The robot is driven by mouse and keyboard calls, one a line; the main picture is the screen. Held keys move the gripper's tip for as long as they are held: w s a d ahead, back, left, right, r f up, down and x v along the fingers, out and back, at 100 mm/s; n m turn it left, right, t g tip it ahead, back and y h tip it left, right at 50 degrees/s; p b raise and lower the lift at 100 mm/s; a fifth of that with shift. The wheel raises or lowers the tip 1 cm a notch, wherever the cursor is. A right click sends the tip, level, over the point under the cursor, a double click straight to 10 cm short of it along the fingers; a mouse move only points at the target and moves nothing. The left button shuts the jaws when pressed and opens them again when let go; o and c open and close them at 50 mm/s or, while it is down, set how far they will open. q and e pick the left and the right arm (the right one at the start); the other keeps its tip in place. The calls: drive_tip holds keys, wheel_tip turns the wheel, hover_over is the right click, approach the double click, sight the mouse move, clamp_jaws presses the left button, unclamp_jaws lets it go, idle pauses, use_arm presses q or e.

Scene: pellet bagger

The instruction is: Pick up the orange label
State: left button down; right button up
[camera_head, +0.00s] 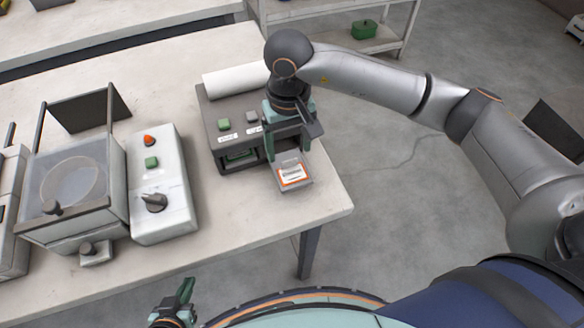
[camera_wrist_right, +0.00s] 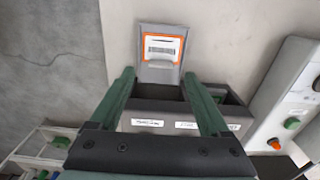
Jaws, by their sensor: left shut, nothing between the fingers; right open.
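The orange label (camera_head: 291,175), white with an orange border and dark print, lies on the small grey tray (camera_head: 303,181) at the front of the dark label printer (camera_head: 210,130). In the right wrist view the label (camera_wrist_right: 162,42) lies just beyond the fingertips, between their lines. My right gripper (camera_head: 287,148) is open and points down over the printer's front, beside the label and apart from it. Its two green fingers show in the right wrist view (camera_wrist_right: 158,75) with nothing between them. My left gripper (camera_head: 186,287) is shut and empty, low in front of the table.
A white roll (camera_head: 235,80) lies behind the printer. A control box (camera_head: 160,205) with a knob and buttons, and a machine with a round plate (camera_head: 75,183), stand to the left. Bare table (camera_head: 235,215) lies before the printer; its right edge is close to the tray.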

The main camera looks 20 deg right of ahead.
sight(292, 171)
drive_tip(key=shift+s+f, duration=0.1)
drive_tip(key=shift+f, duration=1.7)
clamp_jaws()
